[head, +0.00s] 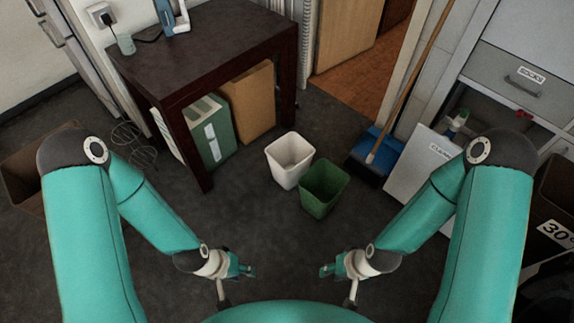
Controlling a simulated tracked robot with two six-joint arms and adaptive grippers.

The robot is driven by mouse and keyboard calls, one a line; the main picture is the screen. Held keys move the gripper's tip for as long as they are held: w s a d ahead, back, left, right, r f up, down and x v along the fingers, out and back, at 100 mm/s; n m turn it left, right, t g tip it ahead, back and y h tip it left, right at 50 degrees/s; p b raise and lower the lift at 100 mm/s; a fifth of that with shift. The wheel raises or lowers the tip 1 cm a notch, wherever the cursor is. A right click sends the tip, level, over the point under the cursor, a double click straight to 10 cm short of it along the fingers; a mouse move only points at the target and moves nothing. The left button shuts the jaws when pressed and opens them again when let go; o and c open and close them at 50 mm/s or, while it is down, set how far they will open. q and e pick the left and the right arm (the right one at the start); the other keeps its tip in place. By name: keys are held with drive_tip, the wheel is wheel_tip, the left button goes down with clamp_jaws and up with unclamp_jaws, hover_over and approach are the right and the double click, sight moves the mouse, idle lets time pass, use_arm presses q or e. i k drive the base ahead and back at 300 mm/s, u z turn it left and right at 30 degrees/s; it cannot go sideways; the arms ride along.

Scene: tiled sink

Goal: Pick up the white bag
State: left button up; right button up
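I cannot make out a thing that is clearly a white bag in the head view. A small white bin (289,161), open at the top, stands on the dark floor near the middle. A green bin (323,188) stands close to its right, nearer to me. My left gripper (238,288) is low in the view, left of centre, with its fingers spread and nothing between them. My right gripper (337,287) is low and right of centre, also spread and empty. Both are nearer to me than the bins and apart from them.
A dark table (205,50) stands at the back left, with a green binder box (212,130) and a brown box (250,100) under it. A blue dustpan (376,152) and broom (411,75) stand right of the bins. A white box (420,165) and drawers (525,80) are at the right.

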sight(289, 157)
drive_tip(key=u, duration=0.05)
drive_tip(key=i, duration=0.55)
drive_tip(key=z, duration=0.2)
drive_tip(key=k, duration=0.6)
drive_tip(key=z, duration=1.4)
drive_tip(key=i, duration=0.1)
drive_tip(key=u, duration=3.25)
drive_tip(key=i, duration=1)
drive_tip(key=z, duration=0.55)
